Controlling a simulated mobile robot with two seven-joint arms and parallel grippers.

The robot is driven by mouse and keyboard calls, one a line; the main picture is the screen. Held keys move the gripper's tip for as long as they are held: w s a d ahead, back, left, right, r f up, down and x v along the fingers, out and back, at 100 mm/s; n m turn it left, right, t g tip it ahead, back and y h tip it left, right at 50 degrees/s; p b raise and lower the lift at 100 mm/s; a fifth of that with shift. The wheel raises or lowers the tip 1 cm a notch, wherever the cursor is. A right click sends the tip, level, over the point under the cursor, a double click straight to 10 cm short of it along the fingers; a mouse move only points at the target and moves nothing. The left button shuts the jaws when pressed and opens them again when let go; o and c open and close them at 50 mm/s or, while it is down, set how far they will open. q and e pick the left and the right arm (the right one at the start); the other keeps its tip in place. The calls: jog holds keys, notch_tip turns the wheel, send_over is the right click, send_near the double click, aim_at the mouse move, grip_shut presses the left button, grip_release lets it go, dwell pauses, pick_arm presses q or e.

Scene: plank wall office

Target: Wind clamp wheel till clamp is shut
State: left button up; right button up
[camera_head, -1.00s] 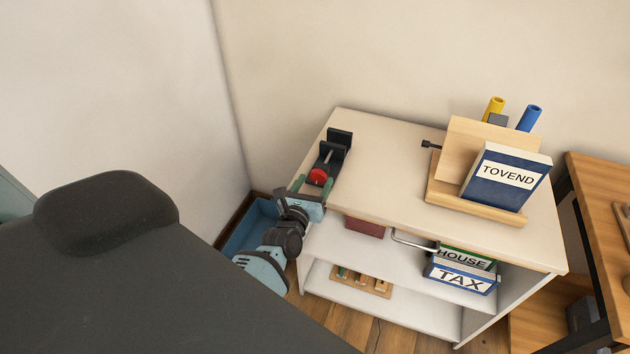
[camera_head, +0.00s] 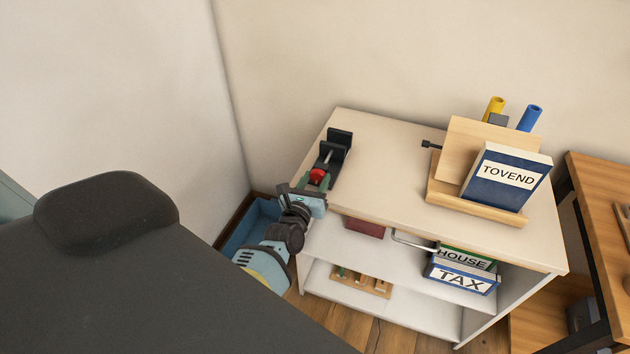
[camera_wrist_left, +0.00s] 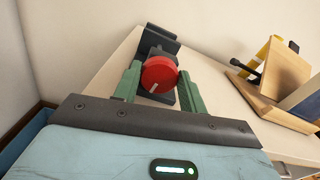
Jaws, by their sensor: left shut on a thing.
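The clamp (camera_head: 334,149) is a dark vise-like fixture on the left end of the white table. Its red wheel (camera_head: 317,175) faces the near edge; the red wheel (camera_wrist_left: 159,75) also shows in the left wrist view, with a pale mark near its lower side. My left gripper (camera_head: 316,182) has its green fingers on both sides of the wheel and is shut on it. The clamp's dark body (camera_wrist_left: 158,42) rises behind the wheel. The gap between the clamp jaws is hard to judge. My right gripper is not in view.
A wooden stand (camera_head: 475,199) with a blue TOVEND binder (camera_head: 506,180) is on the table's right side. Shelves below hold a TAX box (camera_head: 461,277) and a dark red box (camera_head: 365,228). A blue bin (camera_head: 248,232) is on the floor at left. The tabletop's middle is clear.

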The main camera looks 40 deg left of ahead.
pick_arm(q)
jog(key=shift+m, duration=0.3)
jog(key=shift+d+m, duration=0.15)
jog(key=shift+m, duration=2.95)
jog(key=o, duration=1)
jog(key=shift+c, duration=0.2)
jog(key=shift+s, duration=0.1)
jog(key=v, duration=0.7)
jog(key=shift+s, duration=0.3)
jog(key=shift+d, duration=0.1)
